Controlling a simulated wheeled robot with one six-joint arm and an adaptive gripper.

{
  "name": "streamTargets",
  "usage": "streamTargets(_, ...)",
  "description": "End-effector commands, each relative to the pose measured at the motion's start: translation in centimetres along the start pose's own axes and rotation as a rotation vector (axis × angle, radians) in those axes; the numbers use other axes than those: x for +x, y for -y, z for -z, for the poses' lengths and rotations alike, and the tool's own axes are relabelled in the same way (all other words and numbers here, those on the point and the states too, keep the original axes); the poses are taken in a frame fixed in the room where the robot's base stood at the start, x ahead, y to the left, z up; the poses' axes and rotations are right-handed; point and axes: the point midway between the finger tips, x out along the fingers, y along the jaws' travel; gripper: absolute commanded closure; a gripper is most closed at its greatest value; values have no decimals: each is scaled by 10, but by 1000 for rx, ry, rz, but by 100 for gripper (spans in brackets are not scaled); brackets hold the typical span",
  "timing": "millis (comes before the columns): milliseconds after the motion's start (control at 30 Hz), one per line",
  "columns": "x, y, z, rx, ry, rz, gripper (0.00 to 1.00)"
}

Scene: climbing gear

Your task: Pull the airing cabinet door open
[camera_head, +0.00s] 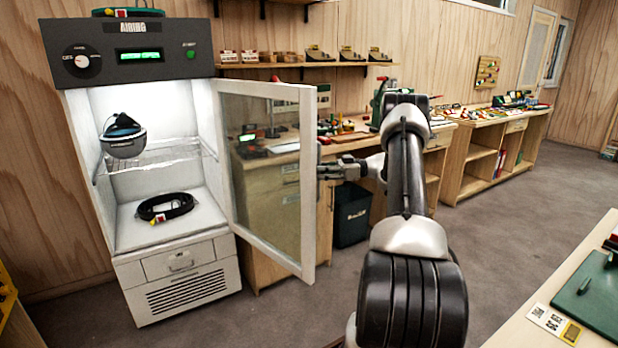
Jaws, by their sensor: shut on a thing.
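The airing cabinet (95,215) stands at the left, with a dark top panel marked AIRING and a green display. Its white-framed glass door (308,185) is hinged on the cabinet's right side and stands wide open toward me. My gripper (326,170) is at the door's outer edge, shut on the door's handle, which is mostly hidden by the fingers. Inside, a grey helmet (123,143) sits on the wire shelf, and a dark coiled loop (165,207) with a coloured tag lies on the cabinet floor.
A wooden workbench (270,265) with tools runs behind the door, and a dark bin (351,215) stands under it. A table with a green mat (590,300) is at the lower right. The grey floor (490,240) between is clear.

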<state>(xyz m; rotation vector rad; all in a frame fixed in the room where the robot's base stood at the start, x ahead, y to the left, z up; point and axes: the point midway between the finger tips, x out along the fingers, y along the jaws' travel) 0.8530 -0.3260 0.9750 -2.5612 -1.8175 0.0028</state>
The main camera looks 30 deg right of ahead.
Motion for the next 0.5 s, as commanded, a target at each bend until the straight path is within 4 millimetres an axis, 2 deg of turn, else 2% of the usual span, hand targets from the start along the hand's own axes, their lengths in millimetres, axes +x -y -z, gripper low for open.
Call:
streamTargets(200, -13, -9, -1, 4, 0, 29, 100)
streamTargets(500, -16, -12, -1, 4, -1, 35, 100)
